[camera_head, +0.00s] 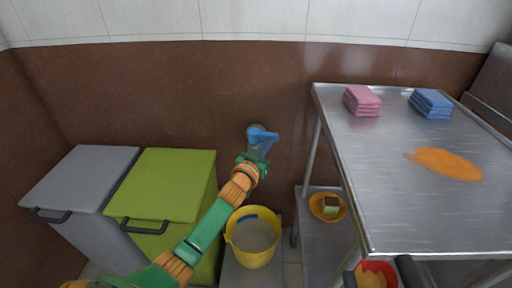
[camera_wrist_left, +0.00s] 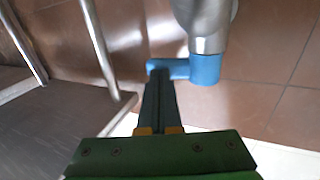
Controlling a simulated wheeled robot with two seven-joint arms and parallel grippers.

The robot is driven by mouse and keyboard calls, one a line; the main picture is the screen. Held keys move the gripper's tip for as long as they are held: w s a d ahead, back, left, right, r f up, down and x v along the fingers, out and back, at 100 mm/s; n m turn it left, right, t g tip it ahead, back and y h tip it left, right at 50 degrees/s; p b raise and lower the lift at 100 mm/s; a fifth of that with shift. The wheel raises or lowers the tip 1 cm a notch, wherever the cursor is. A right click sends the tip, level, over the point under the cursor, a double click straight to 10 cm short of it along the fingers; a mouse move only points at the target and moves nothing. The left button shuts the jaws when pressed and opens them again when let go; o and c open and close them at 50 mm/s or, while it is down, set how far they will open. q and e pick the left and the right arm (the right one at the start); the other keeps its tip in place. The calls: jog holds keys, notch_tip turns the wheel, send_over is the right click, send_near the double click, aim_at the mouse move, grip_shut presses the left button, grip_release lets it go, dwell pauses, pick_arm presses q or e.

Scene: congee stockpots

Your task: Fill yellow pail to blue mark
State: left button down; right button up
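The tap's blue part (camera_head: 258,134) is on the brown wall above the pail. My left gripper (camera_head: 266,149) is up at the tap. In the left wrist view its fingers (camera_wrist_left: 160,73) are together, with tips at the blue lever (camera_wrist_left: 203,70) of the metal tap (camera_wrist_left: 207,25). No stream is visible; my arm covers part of that space. My right gripper is not seen.
A steel table (camera_head: 400,205) on the right holds pink cloths (camera_head: 362,100), blue cloths (camera_head: 431,103) and an orange spill (camera_head: 447,163). A yellow bowl (camera_head: 318,211) with a sponge is on its lower shelf. Grey (camera_head: 85,180) and green (camera_head: 170,180) bins stand left. A red container (camera_head: 390,275) is at the bottom.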

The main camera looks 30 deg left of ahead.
pick_arm(q)
jog(key=shift+w+d, duration=0.15)
jog(key=shift+w, duration=0.25)
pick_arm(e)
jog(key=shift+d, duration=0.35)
pick_arm(q)
jog(key=shift+r, duration=0.1)
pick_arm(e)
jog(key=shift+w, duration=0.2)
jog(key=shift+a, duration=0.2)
